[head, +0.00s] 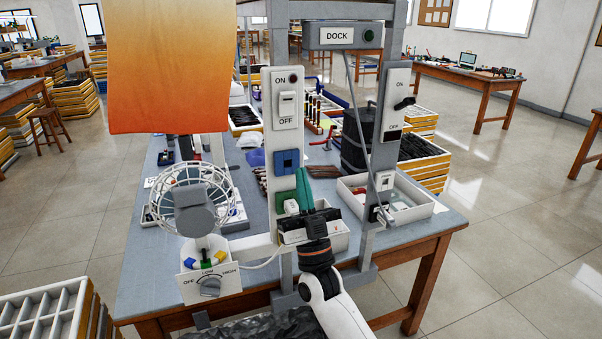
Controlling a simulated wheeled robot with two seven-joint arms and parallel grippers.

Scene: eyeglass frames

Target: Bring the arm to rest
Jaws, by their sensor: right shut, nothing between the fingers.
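My right arm comes up from the bottom middle of the head view. Its white link leads to a dark wrist with an orange ring and a black gripper body. The right gripper (303,172) has green fingers pointing up and away from me, shut with nothing between them. They are in front of the grey post frame, just right of the panel with the blue and green blocks. I cannot tell whether they touch anything. My left gripper is not in view.
A grey frame carries a DOCK box (342,35) and ON/OFF switch panels (285,110). A caged fan (193,205) with a dial box (209,285) stands left of the gripper. A white tray (415,213) lies right. An orange sheet (170,70) hangs upper left.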

